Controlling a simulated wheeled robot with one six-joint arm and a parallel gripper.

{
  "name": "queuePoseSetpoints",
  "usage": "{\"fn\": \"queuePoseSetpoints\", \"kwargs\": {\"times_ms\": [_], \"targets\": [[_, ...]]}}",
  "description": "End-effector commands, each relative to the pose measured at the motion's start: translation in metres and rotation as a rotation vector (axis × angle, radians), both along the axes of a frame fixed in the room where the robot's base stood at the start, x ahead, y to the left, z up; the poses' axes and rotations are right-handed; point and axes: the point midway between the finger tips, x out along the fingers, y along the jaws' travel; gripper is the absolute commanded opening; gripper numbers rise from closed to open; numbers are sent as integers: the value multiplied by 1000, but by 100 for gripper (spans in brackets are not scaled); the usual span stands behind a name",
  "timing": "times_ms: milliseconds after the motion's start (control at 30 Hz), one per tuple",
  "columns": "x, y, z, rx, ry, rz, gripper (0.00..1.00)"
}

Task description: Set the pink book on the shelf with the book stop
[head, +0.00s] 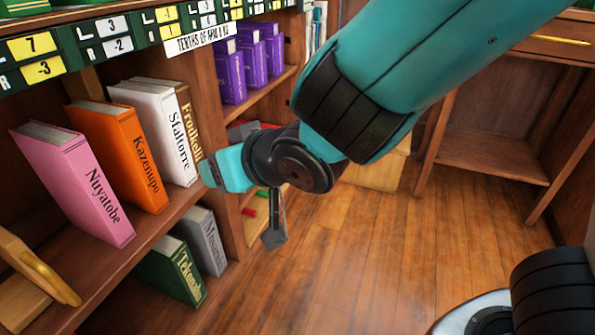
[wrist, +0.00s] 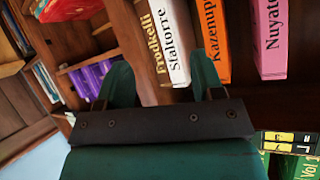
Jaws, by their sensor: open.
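The pink book (head: 75,182), titled Nuyatobe, stands leaning slightly on a bookcase shelf at the left of the head view, left of the orange book (head: 122,155). It also shows at the upper right of the wrist view (wrist: 272,40). My gripper (head: 222,172) is in front of the bookcase, right of the white book, apart from the pink book. In the wrist view my gripper (wrist: 162,78) is open, with nothing between its teal fingers.
White (head: 158,130) and brown (head: 190,115) books stand right of the orange one. Green (head: 172,272) and grey (head: 203,240) books stand on the shelf below. Purple books (head: 255,55) fill part of the neighbouring bookcase. The wood floor (head: 370,250) is clear at centre.

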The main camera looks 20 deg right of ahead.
Motion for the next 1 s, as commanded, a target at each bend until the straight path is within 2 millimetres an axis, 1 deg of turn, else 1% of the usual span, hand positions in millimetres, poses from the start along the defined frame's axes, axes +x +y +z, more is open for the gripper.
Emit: {"fn": "queuePoseSetpoints", "kwargs": {"times_ms": [33, 67, 100, 167, 200, 300, 400, 500, 633, 1000], "targets": [[-7, -24, 0, -28, 105, -28, 61], [-15, -34, -2, -48, 174, -28, 61], [-28, -47, -4, -75, 262, -16, 61], [-52, -63, -4, -112, 385, 24, 61], [-69, -71, -2, -135, 456, 60, 61], [-109, -89, 5, -192, 596, 166, 61], [-141, -102, 12, -239, 683, 263, 61], [-160, -109, 17, -270, 732, 326, 61], [-169, -111, 19, -286, 754, 357, 61], [-169, -111, 18, -286, 754, 357, 61]]}}
